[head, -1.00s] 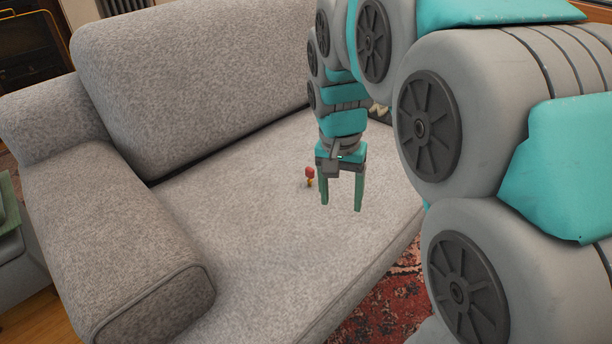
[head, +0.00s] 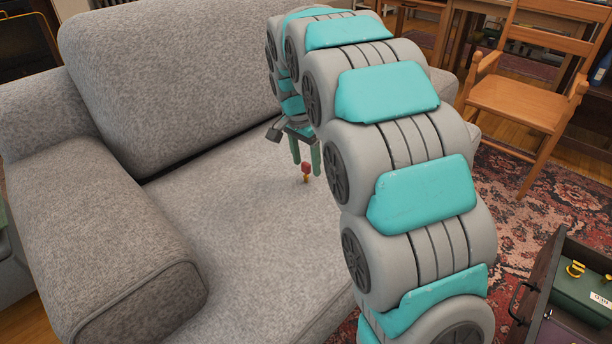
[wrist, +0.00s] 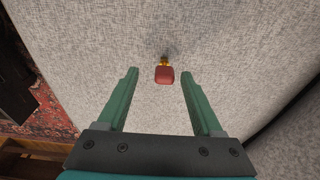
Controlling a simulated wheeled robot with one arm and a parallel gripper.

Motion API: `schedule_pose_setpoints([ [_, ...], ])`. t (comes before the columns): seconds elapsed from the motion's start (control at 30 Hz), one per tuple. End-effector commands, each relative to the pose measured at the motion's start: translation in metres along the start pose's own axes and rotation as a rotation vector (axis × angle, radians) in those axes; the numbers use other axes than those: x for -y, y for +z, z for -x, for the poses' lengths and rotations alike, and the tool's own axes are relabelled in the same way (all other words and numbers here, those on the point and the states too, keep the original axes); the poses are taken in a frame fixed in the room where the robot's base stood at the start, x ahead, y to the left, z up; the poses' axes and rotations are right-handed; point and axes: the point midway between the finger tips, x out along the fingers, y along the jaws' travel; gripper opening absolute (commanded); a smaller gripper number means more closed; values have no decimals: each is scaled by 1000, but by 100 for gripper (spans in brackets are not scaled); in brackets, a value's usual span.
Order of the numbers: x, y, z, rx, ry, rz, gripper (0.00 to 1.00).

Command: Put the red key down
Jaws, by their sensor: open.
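The red key (head: 306,168) stands on the seat of the grey sofa (head: 215,215), its red head up and its yellowish lower part toward the cushion. In the wrist view the red key (wrist: 164,75) shows just ahead of and between the green fingertips, with clear space on both sides. My gripper (head: 305,160) is open and empty, its fingers pointing down close to the key; its fingers also show wide apart in the wrist view (wrist: 158,72). Whether the key touches the cushion at its tip is hard to tell.
My arm covers the right part of the sofa. A wooden chair (head: 525,95) stands on the red patterned rug (head: 505,195) at the right. An open drawer (head: 560,310) with a green box (head: 590,295) is at the lower right. The left seat area is clear.

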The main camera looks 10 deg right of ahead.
Motion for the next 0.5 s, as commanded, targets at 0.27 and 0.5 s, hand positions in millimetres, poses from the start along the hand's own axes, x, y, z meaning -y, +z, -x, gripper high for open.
schedule_pose_setpoints([
  [0.27, 6, -2, -36, 4, 5, 1, 68],
  [0.5, 7, -4, -50, -1, -1, 1, 68],
])
